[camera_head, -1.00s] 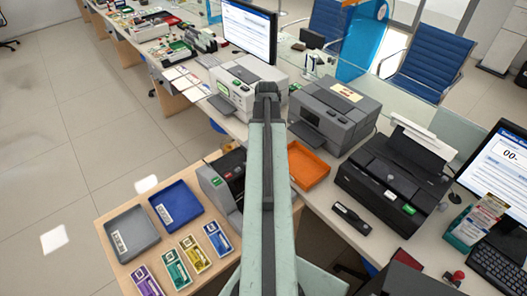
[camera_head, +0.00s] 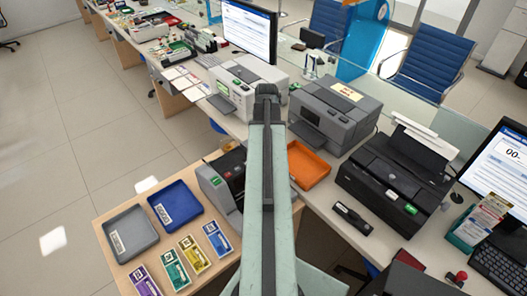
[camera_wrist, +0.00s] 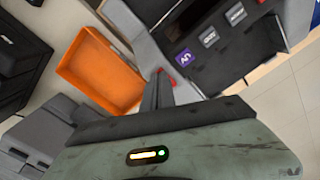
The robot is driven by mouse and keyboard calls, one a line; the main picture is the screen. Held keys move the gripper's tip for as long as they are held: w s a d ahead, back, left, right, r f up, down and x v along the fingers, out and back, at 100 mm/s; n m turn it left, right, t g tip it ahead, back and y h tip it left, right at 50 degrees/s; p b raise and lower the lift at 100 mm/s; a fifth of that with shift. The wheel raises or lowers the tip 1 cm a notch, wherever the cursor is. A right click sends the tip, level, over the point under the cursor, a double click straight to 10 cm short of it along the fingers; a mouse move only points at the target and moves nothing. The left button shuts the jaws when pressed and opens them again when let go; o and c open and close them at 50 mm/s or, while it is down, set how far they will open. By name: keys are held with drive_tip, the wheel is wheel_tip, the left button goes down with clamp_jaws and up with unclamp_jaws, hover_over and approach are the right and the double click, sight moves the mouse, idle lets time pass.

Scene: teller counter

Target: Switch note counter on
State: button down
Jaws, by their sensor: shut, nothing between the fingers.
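The note counter appears to be the grey and black machine (camera_head: 218,188) left of my arm in the head view, with a small green display and a red mark on its front. In the wrist view the machine (camera_wrist: 235,62) fills the upper right, with a purple key (camera_wrist: 185,58) and grey keys on its dark panel. My gripper (camera_wrist: 158,88) is shut and empty, its fingertips close to the machine's grey side, left of and below the purple key. I cannot tell whether they touch.
An orange tray (camera_head: 309,166) lies right of my arm; it also shows in the wrist view (camera_wrist: 100,72). A dark printer (camera_head: 395,180) and a grey machine (camera_head: 335,112) stand on the counter. Blue (camera_head: 176,207) and grey (camera_head: 130,236) trays occupy the side table.

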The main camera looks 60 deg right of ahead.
drive_tip(key=shift+f, duration=0.15)
wheel_tip(320, 180, up, 7)
drive_tip(key=p, duration=0.7)
idle(0.4)
drive_tip(key=w+a+f+n+b, duration=0.2)
drive_tip(key=w+a+n, duration=0.1)
drive_tip(key=w+a, duration=0.85)
drive_tip(key=w+a+f+n+b, duration=0.25)
drive_tip(key=w+a, duration=0.65)
drive_tip(key=a, duration=0.5)
drive_tip(key=w+a+f+n+b, duration=0.1)
drive_tip(key=a+n, duration=0.3)
drive_tip(key=a, duration=2.1)
drive_tip(key=shift+f, duration=0.15)
